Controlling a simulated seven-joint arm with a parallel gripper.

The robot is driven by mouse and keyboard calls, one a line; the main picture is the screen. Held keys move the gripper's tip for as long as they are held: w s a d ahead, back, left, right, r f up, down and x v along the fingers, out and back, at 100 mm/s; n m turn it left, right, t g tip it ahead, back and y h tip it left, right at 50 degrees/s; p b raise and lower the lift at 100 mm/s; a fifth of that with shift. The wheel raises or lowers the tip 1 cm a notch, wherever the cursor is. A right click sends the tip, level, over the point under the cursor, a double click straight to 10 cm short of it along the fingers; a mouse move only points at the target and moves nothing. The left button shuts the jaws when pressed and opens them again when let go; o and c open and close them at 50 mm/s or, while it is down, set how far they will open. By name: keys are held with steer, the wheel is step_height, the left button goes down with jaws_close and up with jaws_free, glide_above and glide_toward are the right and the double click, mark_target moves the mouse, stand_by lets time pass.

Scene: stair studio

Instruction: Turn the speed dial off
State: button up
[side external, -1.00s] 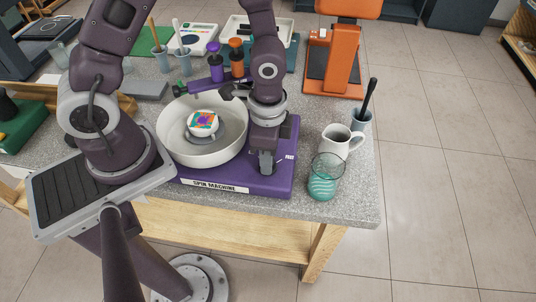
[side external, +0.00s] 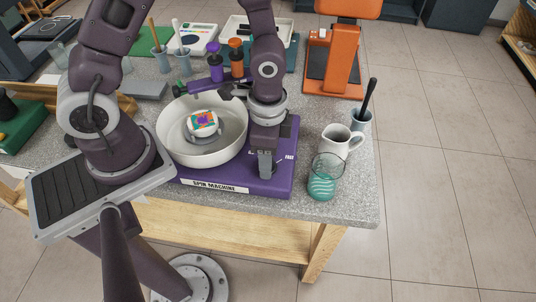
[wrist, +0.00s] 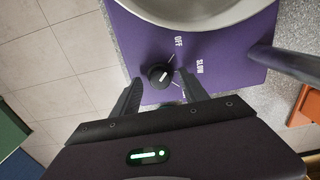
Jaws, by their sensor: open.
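The speed dial (wrist: 160,76) is a round black knob with a white pointer mark, on the purple spin machine (wrist: 125,35). In the wrist view its pointer slants up and right; OFF and SLOW labels are printed beside it. My gripper (wrist: 159,80) is open, with one finger on each side of the dial; I cannot tell whether they touch it. In the side view my gripper (side external: 265,165) points down at the machine's right front corner and hides the dial. The machine's white bowl (side external: 177,152) holds a small piece with a colourful painted top (side external: 203,121).
A white jug (side external: 337,140) and a glass with teal bands (side external: 322,180) stand just right of the machine. A grey cup (side external: 361,121) with a dark-handled tool stands behind them. Purple and orange bottles (side external: 237,60) stand behind the bowl. An orange press (side external: 335,60) is at the back.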

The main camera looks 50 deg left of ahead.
step_height(320, 180, up, 7)
stand_by(0.3)
steer(key=s+a+r+n+t, duration=0.2)
steer(key=s+a+r+n, duration=0.1)
steer(key=r, duration=0.6)
steer(key=s+a+r+n+t, duration=0.3)
steer(key=s+r+n, duration=0.2)
steer(key=s+r, duration=0.2)
step_height(320, 180, up, 2)
steer(key=shift+s+a+n+t, duration=0.25)
steer(key=shift+s+n+t, duration=0.05)
steer(key=shift+s+n, duration=0.1)
steer(key=shift+w, duration=0.1)
